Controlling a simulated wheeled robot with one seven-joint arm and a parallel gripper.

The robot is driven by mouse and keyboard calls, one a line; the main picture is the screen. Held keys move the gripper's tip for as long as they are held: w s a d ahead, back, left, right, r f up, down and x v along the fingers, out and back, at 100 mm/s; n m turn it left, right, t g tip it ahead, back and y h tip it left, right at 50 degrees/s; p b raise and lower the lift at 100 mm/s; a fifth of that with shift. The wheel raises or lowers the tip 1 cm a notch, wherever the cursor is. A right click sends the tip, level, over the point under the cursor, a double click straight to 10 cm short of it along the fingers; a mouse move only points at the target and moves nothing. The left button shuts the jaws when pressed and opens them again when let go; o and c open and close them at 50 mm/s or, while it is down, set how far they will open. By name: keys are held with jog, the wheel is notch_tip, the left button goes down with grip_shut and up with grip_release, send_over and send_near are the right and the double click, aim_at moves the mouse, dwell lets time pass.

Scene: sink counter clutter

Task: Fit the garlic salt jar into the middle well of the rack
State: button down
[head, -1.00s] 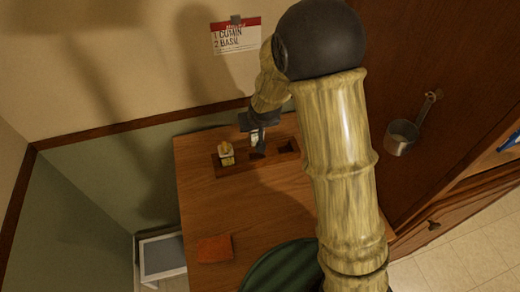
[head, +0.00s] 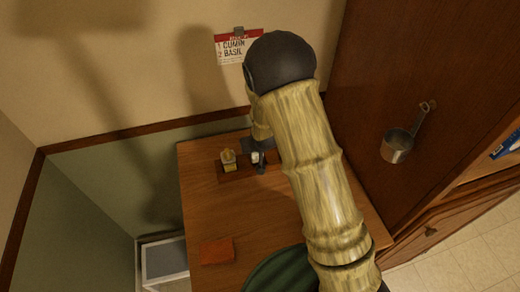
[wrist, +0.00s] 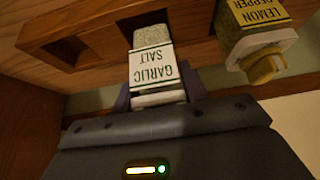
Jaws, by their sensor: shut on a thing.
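The garlic salt jar (wrist: 155,70), with a white label and greenish contents, is held between the fingers of my gripper (wrist: 160,92). Its lettering is upside down in the wrist view, with the cap end toward the gripper. In the head view the jar's pale top (head: 256,157) shows beside my gripper (head: 261,162). The wooden rack (wrist: 195,52) has an empty dark end well at left in the wrist view. The jar's far end is at the middle well, partly covering it; I cannot tell how deep it is. The rack also shows in the head view (head: 237,176).
A lemon pepper jar (wrist: 255,30) with a yellow cap stands in the rack's other end well, close beside my gripper; it also shows in the head view (head: 229,160). An orange-red square (head: 216,251) lies on the table (head: 200,205). A card (head: 238,46) hangs on the wall.

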jog(key=shift+s+d+f+g, duration=0.15)
jog(key=shift+s+d+f, duration=0.15)
jog(key=shift+f, duration=0.3)
jog(key=shift+s+d+f+g, duration=0.15)
jog(key=shift+s+d+f, duration=0.1)
jog(key=shift+f, duration=0.3)
jog(key=c, duration=0.9)
grip_release()
jog(key=shift+o, duration=0.7)
jog(key=shift+d, duration=0.2)
jog(key=shift+a, duration=0.1)
jog(key=shift+s+a, duration=0.1)
jog(key=shift+a, duration=0.05)
jog(key=shift+s+r+b, duration=0.15)
jog(key=shift+r+b, duration=0.35)
jog(key=shift+r, duration=0.35)
jog(key=b+v, duration=0.1)
jog(key=v, duration=0.8)
jog(key=shift+w+r, duration=0.2)
jog(key=shift+r, duration=0.3)
jog(key=shift+s+a, duration=0.2)
jog(key=shift+a, duration=0.05)
